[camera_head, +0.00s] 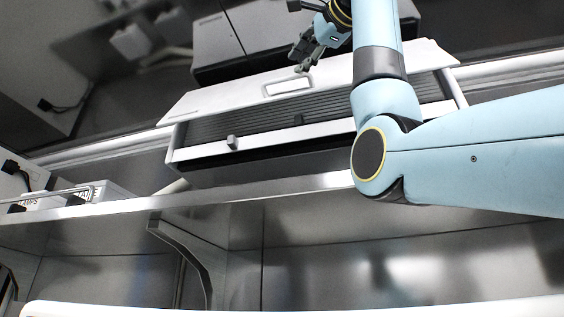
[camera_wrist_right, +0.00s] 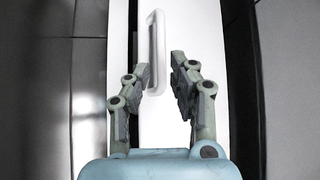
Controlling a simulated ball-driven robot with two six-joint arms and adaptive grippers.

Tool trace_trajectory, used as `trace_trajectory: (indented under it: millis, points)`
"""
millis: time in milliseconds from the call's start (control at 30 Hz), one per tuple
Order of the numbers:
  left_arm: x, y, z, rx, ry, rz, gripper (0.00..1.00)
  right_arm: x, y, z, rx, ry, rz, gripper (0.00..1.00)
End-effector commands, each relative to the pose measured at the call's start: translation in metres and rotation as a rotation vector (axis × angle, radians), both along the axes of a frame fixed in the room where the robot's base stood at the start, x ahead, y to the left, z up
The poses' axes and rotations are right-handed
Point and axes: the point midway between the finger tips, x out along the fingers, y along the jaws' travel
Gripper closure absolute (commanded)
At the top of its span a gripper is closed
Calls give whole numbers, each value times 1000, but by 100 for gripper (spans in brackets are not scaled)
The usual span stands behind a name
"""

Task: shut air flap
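The air flap (camera_head: 232,98) is a long white panel with a raised oval handle (camera_head: 289,86). It stands open, and the dark slatted grille (camera_head: 270,115) of the white air unit shows below it. My right gripper (camera_head: 303,62) is just above and beside the handle in the head view, its arm reaching across the unit's right part. In the right wrist view the gripper (camera_wrist_right: 162,75) has its two fingers apart and empty. The white flap (camera_wrist_right: 185,30) and handle (camera_wrist_right: 156,48) lie beyond the fingertips; contact cannot be told. My left gripper is out of view.
A metal shelf edge (camera_head: 270,198) runs in front of the unit. Small labelled boxes (camera_head: 104,193) stand at the left. A grey cabinet (camera_head: 250,30) is behind the flap. A small grey knob (camera_head: 232,142) sits on the unit's front bar.

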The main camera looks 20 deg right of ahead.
Motion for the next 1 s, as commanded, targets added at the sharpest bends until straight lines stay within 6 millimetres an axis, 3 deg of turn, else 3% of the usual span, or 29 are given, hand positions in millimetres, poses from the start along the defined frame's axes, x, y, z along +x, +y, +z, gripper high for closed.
trace_trajectory:
  millis: [200, 400, 800, 1000]
  points:
    - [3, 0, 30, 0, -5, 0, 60, 45, 9, 11, -1, 5, 0, 77]
    - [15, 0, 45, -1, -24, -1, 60, 72, 15, 13, -1, 2, 1, 77]
    - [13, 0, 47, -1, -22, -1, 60, 80, 16, 11, -1, 0, 0, 77]
    - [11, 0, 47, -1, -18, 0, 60, 80, 16, 11, -1, 1, 0, 100]
